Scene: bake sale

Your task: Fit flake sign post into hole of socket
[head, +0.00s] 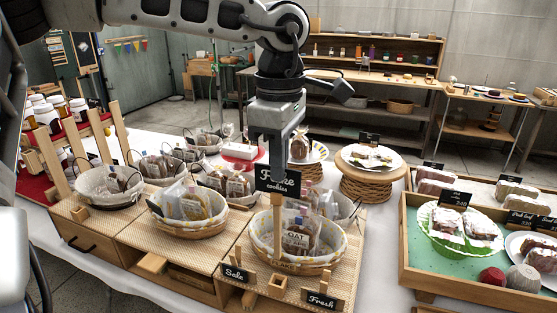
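The flake sign (268,182) is a black board lettered "Flake cookies" on a pale wooden post (277,232). It hangs upright from my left gripper (277,160), which comes down from above and looks shut on the sign's top. The contact is partly hidden. The socket (278,283), a small wooden block with a square hole, sits on the front right of the woven display stand. The post's lower end shows just above the socket in the picture, in front of the round "flake" basket (290,264). It looks apart from the hole. My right gripper is not in view.
Small "Sale" (236,273) and "Fresh" (320,300) signs stand on both sides of the socket. Bagged cookies fill the baskets behind. A wooden tray (405,265) with cakes stands at the right. Jars and wooden posts are at the left.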

